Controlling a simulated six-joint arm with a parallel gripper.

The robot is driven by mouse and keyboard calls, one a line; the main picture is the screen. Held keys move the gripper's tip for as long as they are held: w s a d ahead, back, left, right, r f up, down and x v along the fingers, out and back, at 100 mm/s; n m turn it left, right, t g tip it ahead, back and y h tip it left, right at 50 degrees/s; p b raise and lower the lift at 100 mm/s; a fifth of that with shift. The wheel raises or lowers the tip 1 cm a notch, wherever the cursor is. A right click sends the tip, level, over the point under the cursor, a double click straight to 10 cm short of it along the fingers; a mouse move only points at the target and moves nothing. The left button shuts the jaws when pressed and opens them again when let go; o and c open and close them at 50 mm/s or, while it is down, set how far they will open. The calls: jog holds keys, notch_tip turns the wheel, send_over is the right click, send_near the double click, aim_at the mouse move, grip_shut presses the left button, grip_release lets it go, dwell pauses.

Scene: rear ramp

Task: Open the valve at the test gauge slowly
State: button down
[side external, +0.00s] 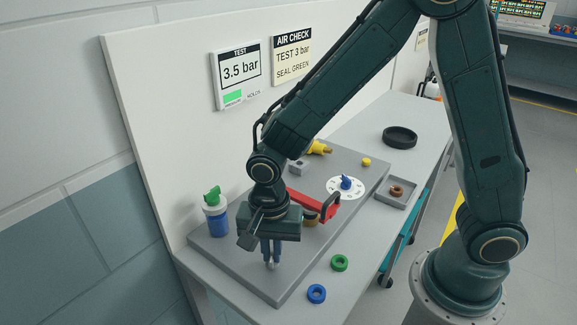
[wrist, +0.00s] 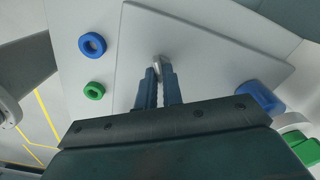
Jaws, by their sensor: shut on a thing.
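My gripper (side external: 271,262) points down over the near end of the grey board (side external: 350,160). Its fingers are shut on a small grey metal piece, which shows between the fingertips in the wrist view (wrist: 158,66). I cannot tell whether this piece is the valve; the fingers cover part of it. The test display (side external: 240,72) on the wall panel reads 3.5 bar, with a green bar and the word HOLDS below. A red part (side external: 300,197) with a black handle stands behind my gripper, partly hidden.
A blue bottle with a green cap (side external: 214,212) stands left of my gripper. A blue ring (side external: 316,294) and green ring (side external: 340,263) lie on the bench in front. A tray (side external: 384,197) holds a brown ring. An AIR CHECK sign (side external: 292,55) reads TEST 3 bar, SEAL GREEN.

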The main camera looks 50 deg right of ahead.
aim_at(272, 254)
jog(key=n, duration=1.4)
jog(key=shift+n, duration=0.3)
dwell(0.3)
jog(key=c, duration=1.5)
grip_release()
jog(key=shift+c, duration=0.2)
jog(key=shift+r, duration=0.1)
notch_tip(272, 254, up, 14)
jog(key=shift+f, duration=0.2)
